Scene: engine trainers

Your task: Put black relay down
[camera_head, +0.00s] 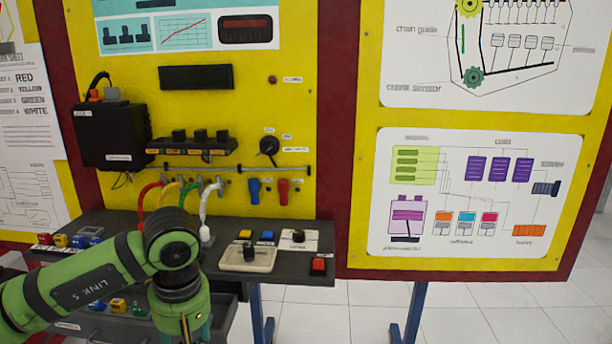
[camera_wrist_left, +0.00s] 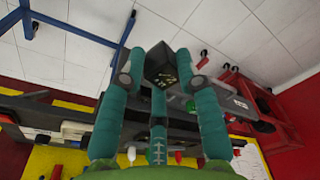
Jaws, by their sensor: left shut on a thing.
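My left gripper (camera_wrist_left: 160,72) is shut on a small black relay (camera_wrist_left: 161,62), a dark block with light pin marks on the face toward the wrist camera. Teal fingers press on it from both sides, with a third finger behind it. In the head view my left gripper (camera_head: 186,332) is cut off at the bottom edge, below the green arm, and the relay cannot be seen. The gripper hangs in front of the dark shelf (camera_head: 322,236). My right gripper is in neither view.
A lower tray (camera_head: 222,318) holds several coloured pieces. Coloured cables (camera_head: 205,200) hang behind my arm. Blue legs (camera_head: 258,318) and open floor lie to the right.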

